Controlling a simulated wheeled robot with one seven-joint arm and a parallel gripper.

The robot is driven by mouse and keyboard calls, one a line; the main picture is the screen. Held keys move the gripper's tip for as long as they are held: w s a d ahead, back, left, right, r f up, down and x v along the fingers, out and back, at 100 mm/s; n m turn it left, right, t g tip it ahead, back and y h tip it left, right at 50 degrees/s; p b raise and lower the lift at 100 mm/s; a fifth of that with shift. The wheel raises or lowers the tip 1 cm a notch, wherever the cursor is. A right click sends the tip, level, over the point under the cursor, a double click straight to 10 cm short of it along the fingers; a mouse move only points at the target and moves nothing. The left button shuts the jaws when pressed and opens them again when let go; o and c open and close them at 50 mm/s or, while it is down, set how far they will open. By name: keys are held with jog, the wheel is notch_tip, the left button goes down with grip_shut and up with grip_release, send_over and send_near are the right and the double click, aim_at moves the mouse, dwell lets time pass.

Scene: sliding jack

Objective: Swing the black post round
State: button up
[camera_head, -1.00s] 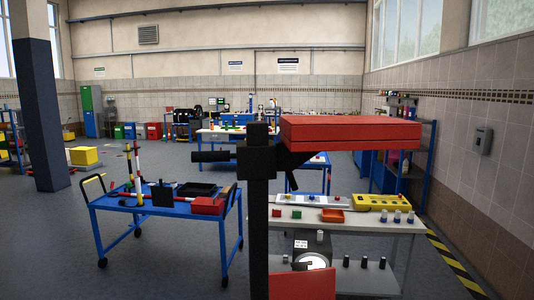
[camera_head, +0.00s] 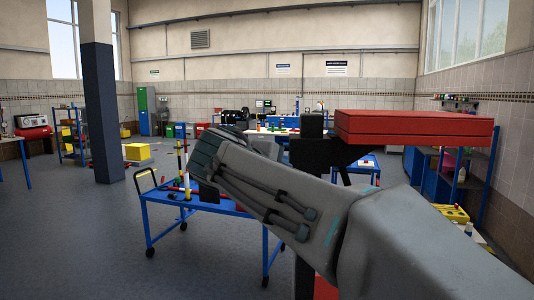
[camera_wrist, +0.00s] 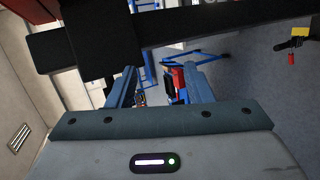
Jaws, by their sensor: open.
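The black post (camera_head: 308,128) stands upright near the middle of the head view, with a red pad (camera_head: 415,128) on its arm to the right. My arm crosses in front of the post and hides its middle. My gripper (camera_wrist: 161,80) is open, with its two fingers apart and nothing between them in the wrist view. Black bars of the jack (camera_wrist: 215,30) cross the top of the wrist view, close to the fingertips. I cannot tell whether they touch. In the head view my gripper end lies left of the post, its fingers unclear.
A blue trolley (camera_head: 225,208) with striped rods stands beyond my arm at the left. A blue shelf (camera_head: 483,185) is against the right wall, near a yellow box (camera_head: 452,213). A dark pillar (camera_head: 100,110) stands at the left. The floor at lower left is open.

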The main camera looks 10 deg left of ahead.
jog(key=s+a+r+n+t, duration=0.2)
jog(key=a+r+t, duration=0.1)
jog(key=a+r, duration=0.4)
jog(key=a+p+x, duration=0.1)
jog(key=p+x, duration=0.2)
jog(key=x, duration=1)
jog(key=shift+w+a+f, duration=0.2)
jog(key=shift+w+f, duration=0.05)
jog(key=shift+f, duration=0.15)
